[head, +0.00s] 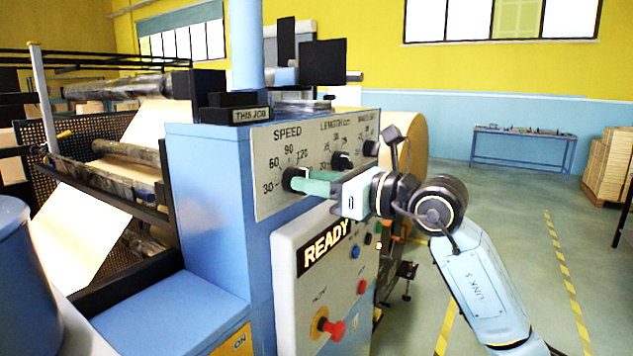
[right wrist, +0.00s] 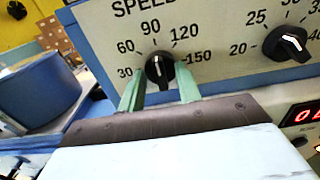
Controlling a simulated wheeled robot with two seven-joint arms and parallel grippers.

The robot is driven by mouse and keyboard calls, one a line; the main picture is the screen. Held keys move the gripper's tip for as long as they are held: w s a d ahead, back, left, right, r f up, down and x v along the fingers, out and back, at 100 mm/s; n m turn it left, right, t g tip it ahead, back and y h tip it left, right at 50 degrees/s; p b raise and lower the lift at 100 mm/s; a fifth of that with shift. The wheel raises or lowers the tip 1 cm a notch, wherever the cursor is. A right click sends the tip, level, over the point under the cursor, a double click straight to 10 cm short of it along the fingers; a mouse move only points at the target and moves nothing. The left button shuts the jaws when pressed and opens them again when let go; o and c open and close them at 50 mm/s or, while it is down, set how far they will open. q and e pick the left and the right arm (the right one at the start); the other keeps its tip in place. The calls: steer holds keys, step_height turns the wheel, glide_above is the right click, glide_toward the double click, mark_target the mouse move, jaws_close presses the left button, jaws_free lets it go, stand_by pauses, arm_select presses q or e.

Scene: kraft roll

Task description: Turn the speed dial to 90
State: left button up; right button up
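The speed dial (right wrist: 160,70) is a black knob with a white pointer line on the pale panel (right wrist: 216,50). In the right wrist view its pointer stands nearly straight up, toward the 90 mark (right wrist: 151,27). In the head view the dial (head: 293,179) is partly covered by my right gripper (head: 309,184). The green fingers of this gripper (right wrist: 160,82) stand one on each side of the dial, with narrow gaps visible beside the knob. It looks open; contact is hard to tell. My left gripper is not in view.
The length dial (right wrist: 287,44) is right of the speed dial. Below are a lit READY display (head: 326,247) and a red button (head: 334,329). A paper web (head: 80,238) runs through rollers at left. The floor at right is open toward a blue table (head: 522,147).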

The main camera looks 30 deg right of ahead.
steer(key=b+v, duration=0.4)
steer(key=v, duration=0.9)
steer(key=shift+s+d, duration=0.1)
